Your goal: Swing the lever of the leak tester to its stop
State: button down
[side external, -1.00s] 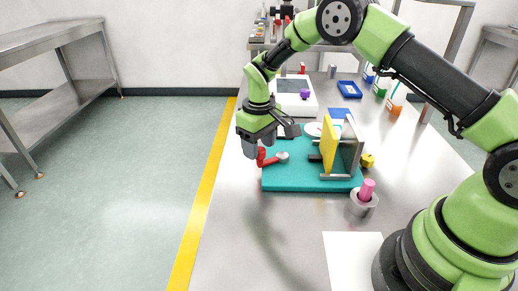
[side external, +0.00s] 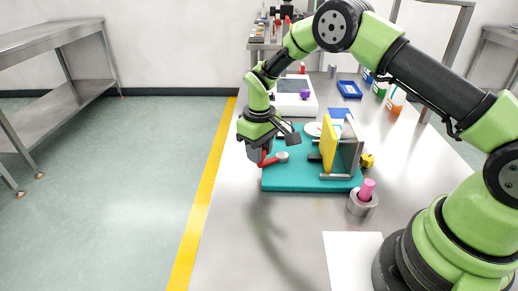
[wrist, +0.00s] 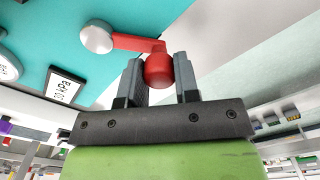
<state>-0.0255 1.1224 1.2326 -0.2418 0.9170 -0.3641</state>
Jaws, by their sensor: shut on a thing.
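The leak tester has a teal base (side external: 300,182) on the metal table, with a yellow plate (side external: 328,143) standing on it. Its red lever (side external: 268,161) sits at the left side of the base and turns on a silver pivot (side external: 282,156). In the wrist view the red lever arm (wrist: 137,42) runs from the silver pivot (wrist: 96,37) to a round red knob (wrist: 159,70). My gripper (wrist: 160,75) is shut on the knob, one finger on each side. In the side view my gripper (side external: 260,155) partly hides the lever's end.
A pink peg (side external: 367,188) stands in a grey ring holder in front of the base. A white sheet (side external: 352,262) lies near the front. A white device with a purple knob (side external: 305,94) and a blue tray (side external: 349,89) are behind. The table left of the base is clear.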

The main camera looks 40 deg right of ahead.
jog(key=s+n, duration=0.1)
jog(key=n, duration=0.2)
jog(key=shift+s+a, duration=0.15)
jog(key=shift+s, duration=0.2)
jog(key=n, duration=0.1)
jog(key=s+n, duration=0.1)
jog(key=shift+s+n, duration=0.25)
jog(key=shift+n, duration=0.15)
jog(key=s+n, duration=0.1)
jog(key=d+n, duration=0.1)
jog(key=n, duration=0.1)
jog(key=shift+s, duration=0.4)
jog(key=shift+s+d+n, duration=0.2)
jog(key=shift+s+n, duration=0.1)
jog(key=shift+n, duration=0.45)
jog(key=shift+s+d+n, duration=0.15)
jog(key=shift+s+n, duration=0.15)
jog(key=shift+n, duration=0.45)
jog(key=c, duration=0.8)
grip_release()
jog(key=shift+s+d, duration=0.1)
jog(key=shift+c, duration=0.2)
notch_tip(320, 180, up, 10)
